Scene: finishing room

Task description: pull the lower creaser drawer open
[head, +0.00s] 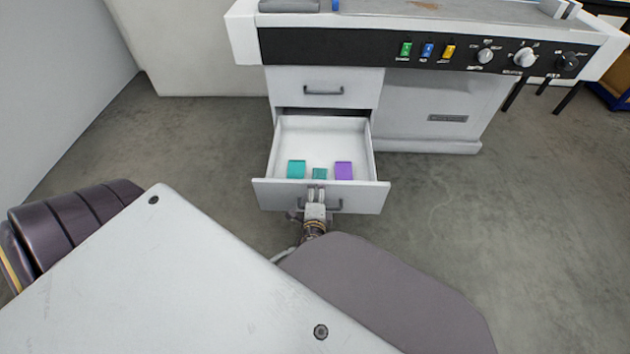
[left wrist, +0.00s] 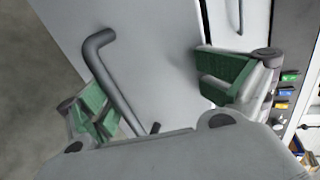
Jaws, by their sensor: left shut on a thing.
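The lower creaser drawer (head: 365,197) stands out from the white cabinet, open, with its inside showing in the head view. Its dark bar handle (head: 338,206) is on the drawer front, partly hidden by my left gripper (head: 316,194). In the left wrist view the handle (left wrist: 112,75) runs between the fingers of my left gripper (left wrist: 155,85), close to the left-hand finger. The gripper is shut on the handle. My right gripper is not in view.
In the drawer lie a teal block (head: 296,169), a smaller teal block (head: 319,174) and a purple block (head: 343,170). The upper drawer (head: 290,88) above is shut. A control panel (head: 380,47) with coloured switches and knobs runs above. The floor (head: 500,240) at right is clear.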

